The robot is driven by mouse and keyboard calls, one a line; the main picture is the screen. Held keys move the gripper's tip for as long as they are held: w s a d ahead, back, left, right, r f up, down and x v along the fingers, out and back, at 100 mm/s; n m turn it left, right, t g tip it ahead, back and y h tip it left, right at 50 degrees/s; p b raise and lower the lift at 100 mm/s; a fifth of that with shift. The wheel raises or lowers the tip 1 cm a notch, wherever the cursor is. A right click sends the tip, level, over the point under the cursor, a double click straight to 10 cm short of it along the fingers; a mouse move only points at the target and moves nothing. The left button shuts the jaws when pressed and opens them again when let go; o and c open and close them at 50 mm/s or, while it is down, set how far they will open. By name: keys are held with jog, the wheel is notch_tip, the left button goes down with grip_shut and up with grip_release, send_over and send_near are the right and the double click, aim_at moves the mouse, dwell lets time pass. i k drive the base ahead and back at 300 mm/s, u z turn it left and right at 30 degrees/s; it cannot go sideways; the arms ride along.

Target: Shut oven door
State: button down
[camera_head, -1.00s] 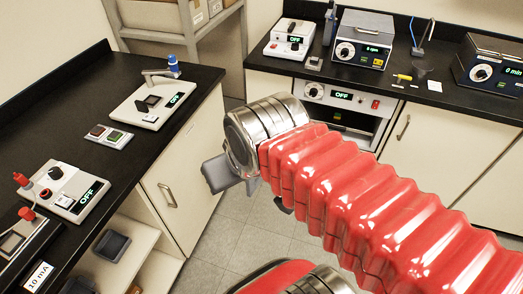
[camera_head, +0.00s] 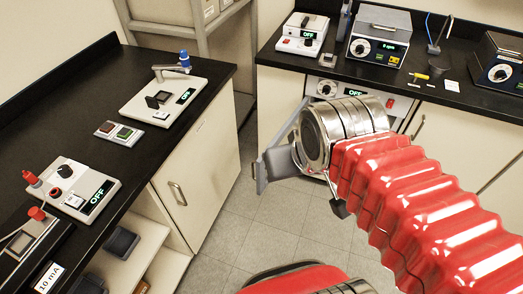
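The oven is built in under the back bench. Its control panel (camera_head: 327,88), with a knob and a lit OFF display, shows above my arm. My wrist hides most of the oven's front and cavity, so I cannot tell how far its door is open. My gripper (camera_head: 272,167) is a grey shape at the left end of my silver wrist, in front of the oven's lower left side. A slanted grey bar rises behind it; I cannot tell whether it belongs to the door or the gripper. The finger gap is not visible.
A left black bench (camera_head: 75,120) carries instruments, with a cabinet handle (camera_head: 177,193) on its front. The back bench (camera_head: 380,75) holds several devices. Grey tiled floor (camera_head: 240,225) is free between the benches. A shelving unit (camera_head: 215,45) stands in the corner.

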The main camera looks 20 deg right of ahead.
aim_at(263, 182)
jog(key=u, duration=0.05)
jog(key=i, duration=1)
jog(key=z, duration=0.05)
